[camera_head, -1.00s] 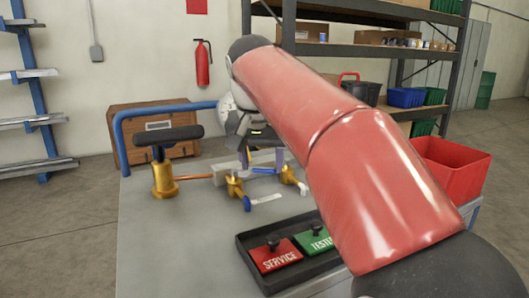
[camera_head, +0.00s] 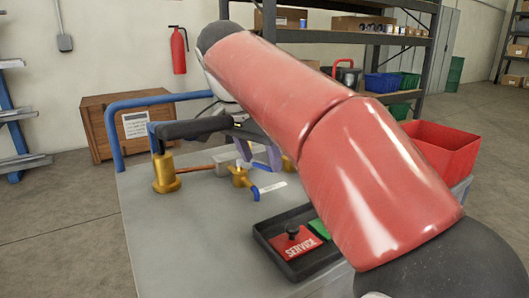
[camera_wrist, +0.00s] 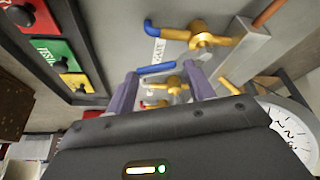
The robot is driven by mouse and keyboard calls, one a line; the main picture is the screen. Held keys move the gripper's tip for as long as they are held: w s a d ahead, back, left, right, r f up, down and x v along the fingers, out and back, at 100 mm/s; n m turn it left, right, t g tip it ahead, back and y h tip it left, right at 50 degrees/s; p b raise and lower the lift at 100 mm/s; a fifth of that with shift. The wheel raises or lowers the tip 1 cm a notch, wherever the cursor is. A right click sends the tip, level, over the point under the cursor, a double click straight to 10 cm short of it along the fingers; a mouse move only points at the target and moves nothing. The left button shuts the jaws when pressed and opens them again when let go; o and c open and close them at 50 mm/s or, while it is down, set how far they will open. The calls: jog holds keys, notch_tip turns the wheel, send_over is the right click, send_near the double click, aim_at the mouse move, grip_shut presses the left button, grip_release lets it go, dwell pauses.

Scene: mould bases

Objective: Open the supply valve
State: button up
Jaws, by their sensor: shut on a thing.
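Two brass valves with blue levers sit on the grey bench top. The front valve (camera_head: 240,177) has its lever (camera_head: 255,193) beside a white label; it also shows in the wrist view (camera_wrist: 203,39). The far valve (camera_head: 286,163) is mostly hidden by my arm in the head view. In the wrist view its brass body (camera_wrist: 175,86) and blue lever (camera_wrist: 157,69) lie between my fingers. My gripper (camera_wrist: 166,76) is shut on this lever, with purple-grey fingers at either side. It also shows in the head view (camera_head: 260,154).
A black tray (camera_head: 270,240) holds red, green and yellow tags at the front. A dial gauge (camera_wrist: 290,132) is close to my gripper. A blue rail (camera_head: 118,125) edges the bench.

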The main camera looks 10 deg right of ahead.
jog(key=shift+r, duration=0.1)
jog(key=o, duration=1.4)
jog(key=shift+w, duration=0.1)
